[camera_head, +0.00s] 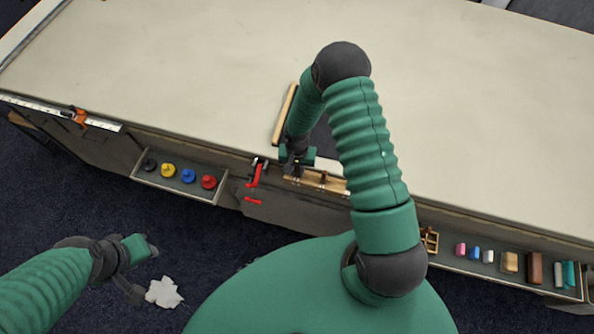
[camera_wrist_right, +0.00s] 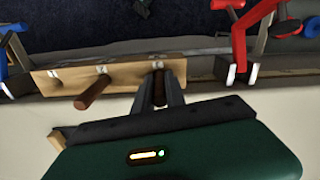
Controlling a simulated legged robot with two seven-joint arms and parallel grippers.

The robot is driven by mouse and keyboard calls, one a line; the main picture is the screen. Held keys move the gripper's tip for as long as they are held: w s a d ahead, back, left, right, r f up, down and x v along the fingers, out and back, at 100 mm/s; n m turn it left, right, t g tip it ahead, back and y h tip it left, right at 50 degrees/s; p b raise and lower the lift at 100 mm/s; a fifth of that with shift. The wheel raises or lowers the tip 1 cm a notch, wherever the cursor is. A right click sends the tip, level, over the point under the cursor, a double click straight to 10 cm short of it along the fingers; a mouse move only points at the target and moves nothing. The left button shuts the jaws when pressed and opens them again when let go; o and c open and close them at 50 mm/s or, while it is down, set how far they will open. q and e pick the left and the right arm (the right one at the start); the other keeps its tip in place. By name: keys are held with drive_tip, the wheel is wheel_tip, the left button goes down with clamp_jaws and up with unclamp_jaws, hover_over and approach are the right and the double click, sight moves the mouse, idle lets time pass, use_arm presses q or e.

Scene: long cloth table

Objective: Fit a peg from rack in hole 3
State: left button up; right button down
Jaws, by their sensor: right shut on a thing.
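A pale wooden board (camera_head: 334,186) is at the table's near edge; it also fills the upper left of the right wrist view (camera_wrist_right: 128,75). The board has small white marks along its edge. A brown peg (camera_wrist_right: 94,93) sticks out of the board near its middle mark. My right gripper (camera_head: 297,166) is at the board's left end in the head view. In the right wrist view its fingers (camera_wrist_right: 160,92) are closed at the board's right end, on something brown, likely a peg, mostly hidden between them. My left gripper (camera_head: 142,268) hangs off the table at lower left; its jaw opening is unclear.
A red clamp (camera_head: 254,178) grips the edge just left of the board. A tray (camera_head: 145,178) with coloured knobs is farther left. A shelf (camera_head: 450,262) with coloured blocks is at right. A wooden strip (camera_head: 285,114) lies behind the board. The tabletop (camera_head: 190,70) is otherwise clear.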

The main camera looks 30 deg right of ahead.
drive_tip(key=shift+d+f, duration=0.1)
drive_tip(key=c, duration=1.4)
unclamp_jaws()
drive_tip(key=shift+d, duration=0.1)
use_arm(q)
drive_tip(key=shift+d, duration=0.25)
drive_tip(key=shift+a+r, duration=0.1)
